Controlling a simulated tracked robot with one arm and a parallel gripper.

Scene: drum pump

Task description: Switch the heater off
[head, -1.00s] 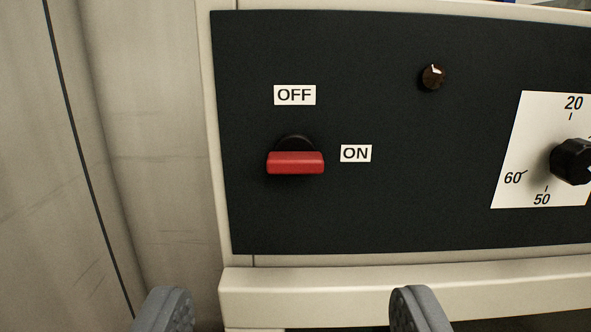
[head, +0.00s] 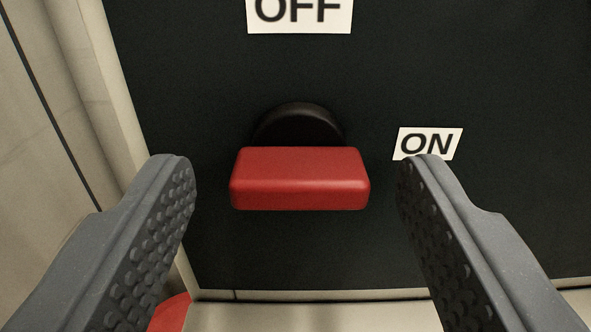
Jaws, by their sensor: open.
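The red switch handle (head: 300,180) lies horizontal in front of its round black base (head: 298,125) on the dark panel. The OFF label (head: 300,14) is above it, cut by the top edge of the view. The ON label (head: 428,143) is to its right, level with the upper part of the switch, its lower left corner hidden by a finger. My gripper (head: 300,170) is open, one finger to the left of the handle and one to the right. Gaps show between each finger and the handle's ends, and neither appears to touch it.
The dark panel (head: 500,80) has a pale frame on its left and a pale ledge (head: 330,312) below. A pale wall (head: 50,120) stands at the left. A red thing (head: 170,313) shows partly behind the left finger at the bottom.

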